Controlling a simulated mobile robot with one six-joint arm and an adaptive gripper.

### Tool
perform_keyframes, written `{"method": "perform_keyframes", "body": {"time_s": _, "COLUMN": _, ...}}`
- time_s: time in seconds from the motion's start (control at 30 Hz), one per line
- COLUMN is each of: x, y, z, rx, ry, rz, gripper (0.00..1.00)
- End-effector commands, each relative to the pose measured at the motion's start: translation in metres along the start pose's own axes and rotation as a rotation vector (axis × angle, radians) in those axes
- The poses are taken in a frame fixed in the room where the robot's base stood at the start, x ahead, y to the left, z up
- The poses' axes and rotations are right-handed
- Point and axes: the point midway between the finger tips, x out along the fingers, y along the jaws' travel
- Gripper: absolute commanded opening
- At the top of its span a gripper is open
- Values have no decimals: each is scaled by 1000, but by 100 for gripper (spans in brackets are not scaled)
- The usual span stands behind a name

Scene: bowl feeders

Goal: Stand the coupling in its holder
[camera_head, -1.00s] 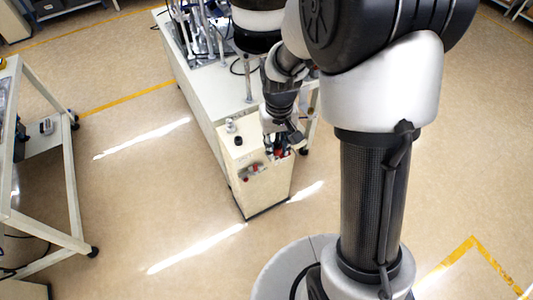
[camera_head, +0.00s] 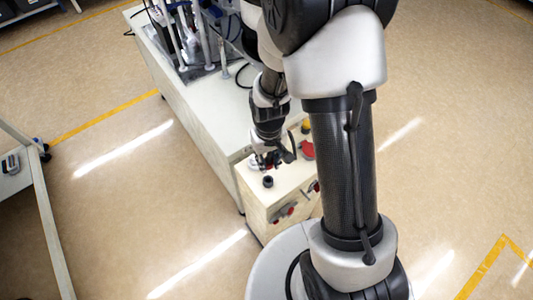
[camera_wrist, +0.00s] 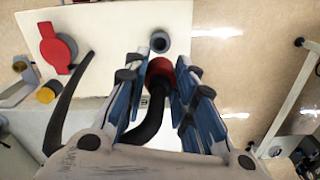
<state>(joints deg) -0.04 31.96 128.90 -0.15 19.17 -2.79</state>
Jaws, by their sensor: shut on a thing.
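My gripper (camera_wrist: 163,74) is shut on the coupling, a round red piece (camera_wrist: 160,68) with a black curved hose-like part running back between the blue fingers. In the head view my gripper (camera_head: 266,161) is over the top of a cream cabinet, and only a bit of red shows at its tips. A small dark round cup with a grey rim, which looks like the holder (camera_wrist: 160,43), stands on the cabinet top just beyond the coupling in the wrist view. It also shows in the head view (camera_head: 268,181), in front of the gripper. I cannot tell the coupling's height above the top.
The cabinet's front (camera_head: 282,213) carries red fittings. A longer white bench (camera_head: 190,105) with equipment adjoins behind.

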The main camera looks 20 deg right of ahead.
Motion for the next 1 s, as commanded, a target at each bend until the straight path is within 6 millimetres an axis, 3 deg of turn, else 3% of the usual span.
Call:
{"method": "perform_keyframes", "body": {"time_s": 0.27, "x": 11, "y": 0, "z": 1, "rx": -1, "ry": -1, "rz": 0, "gripper": 0}}
{"method": "perform_keyframes", "body": {"time_s": 0.8, "x": 62, "y": 0, "z": 0, "rx": -1, "ry": -1, "rz": 0, "gripper": 0}}
{"method": "perform_keyframes", "body": {"time_s": 1.0, "x": 72, "y": 0, "z": 0, "rx": -1, "ry": 0, "rz": 0, "gripper": 0}}
